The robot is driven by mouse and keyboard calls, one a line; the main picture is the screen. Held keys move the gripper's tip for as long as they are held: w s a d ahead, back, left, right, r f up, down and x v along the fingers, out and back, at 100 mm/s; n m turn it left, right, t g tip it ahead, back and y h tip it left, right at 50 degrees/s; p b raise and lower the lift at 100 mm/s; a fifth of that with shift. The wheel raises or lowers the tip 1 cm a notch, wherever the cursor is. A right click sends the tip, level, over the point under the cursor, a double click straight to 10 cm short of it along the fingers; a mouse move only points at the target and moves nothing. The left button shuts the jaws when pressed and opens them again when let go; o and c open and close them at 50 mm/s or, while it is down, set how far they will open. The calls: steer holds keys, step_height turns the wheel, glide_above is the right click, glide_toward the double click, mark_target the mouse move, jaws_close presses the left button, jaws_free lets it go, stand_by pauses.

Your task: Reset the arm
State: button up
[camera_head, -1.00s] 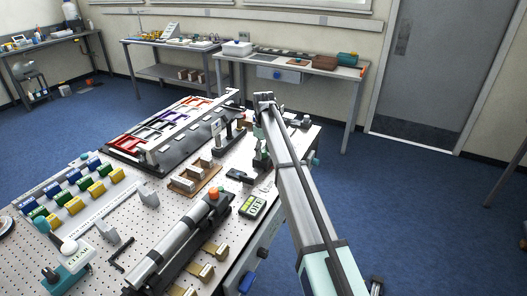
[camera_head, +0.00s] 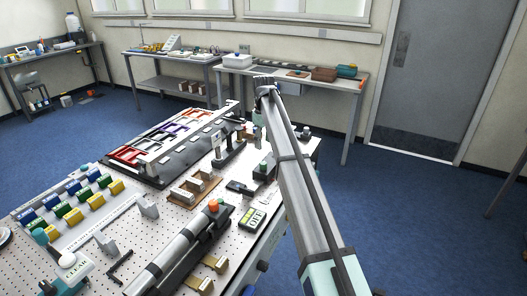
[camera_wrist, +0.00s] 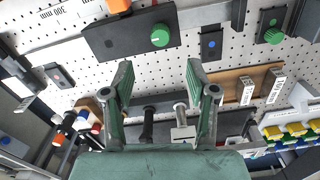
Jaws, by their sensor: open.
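My arm (camera_head: 303,200) reaches from the lower right of the head view to the far right part of the pipe test table. The end of the arm is beyond the bend at its top, and its fingers are too small to make out there. In the wrist view my gripper (camera_wrist: 158,82) shows two green fingers spread wide apart with nothing between them. Behind the fingers is the perforated table top (camera_wrist: 130,75), with a dark plate bearing a green knob (camera_wrist: 160,36). The gripper appears apart from these things.
A long grey pipe (camera_head: 180,248) with an orange cap lies in front. A rack of coloured frames (camera_head: 165,140) stands at the back left, and blue, green and yellow blocks (camera_head: 75,208) at the left. Blue floor (camera_head: 400,215) is clear right of the arm.

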steer(key=shift+r, duration=0.8)
